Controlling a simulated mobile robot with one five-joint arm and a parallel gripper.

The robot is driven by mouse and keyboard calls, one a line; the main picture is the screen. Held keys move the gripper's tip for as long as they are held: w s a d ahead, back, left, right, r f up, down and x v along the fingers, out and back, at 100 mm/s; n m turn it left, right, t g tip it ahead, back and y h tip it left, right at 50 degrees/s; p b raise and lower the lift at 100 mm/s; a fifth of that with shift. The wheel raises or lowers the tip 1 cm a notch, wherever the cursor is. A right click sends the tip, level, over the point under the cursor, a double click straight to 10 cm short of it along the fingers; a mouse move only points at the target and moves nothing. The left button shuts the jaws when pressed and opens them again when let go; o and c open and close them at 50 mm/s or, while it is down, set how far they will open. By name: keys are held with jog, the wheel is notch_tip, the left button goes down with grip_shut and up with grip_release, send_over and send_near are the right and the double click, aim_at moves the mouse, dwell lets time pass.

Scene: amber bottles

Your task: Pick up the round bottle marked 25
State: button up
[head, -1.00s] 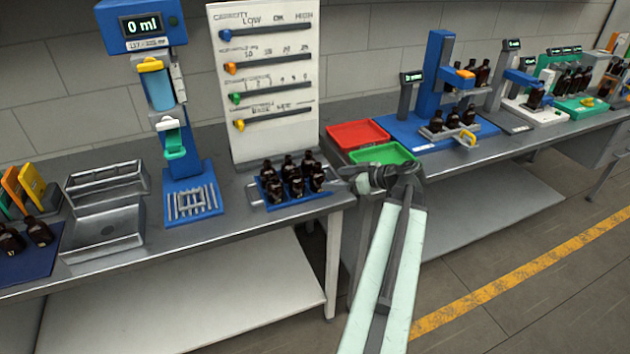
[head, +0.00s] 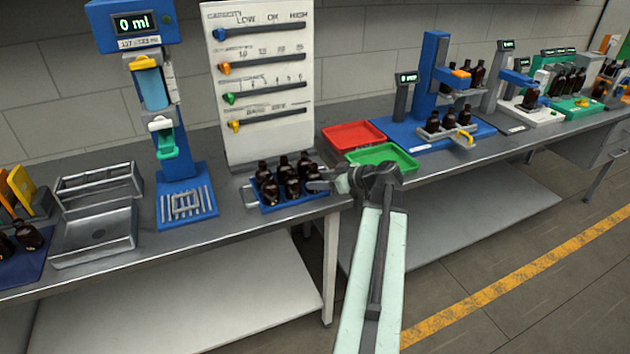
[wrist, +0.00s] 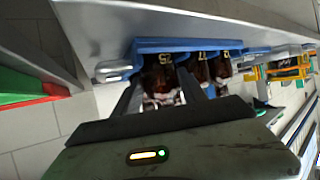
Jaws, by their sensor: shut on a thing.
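A blue tray (head: 290,204) holding several dark amber bottles stands at the bench edge, below the white slider board. In the wrist view my gripper (wrist: 160,88) has its two fingers on either side of an amber bottle (wrist: 158,76), shut on it. Yellow digits beside this bottle seem to read 25. The bottle is still at the tray (wrist: 150,46), and its lower part is partly hidden. Other amber bottles (wrist: 200,70) stand close beside it. In the head view my gripper (head: 320,186) reaches the tray's right end, from the right.
A blue dispenser (head: 150,100) and a metal bin (head: 100,215) stand to the left. More bottles (head: 449,119) stand on a blue station farther right.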

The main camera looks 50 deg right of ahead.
aim_at(320, 177)
notch_tip(320, 177, up, 10)
jog(key=p, duration=1)
jog(key=shift+r, duration=0.15)
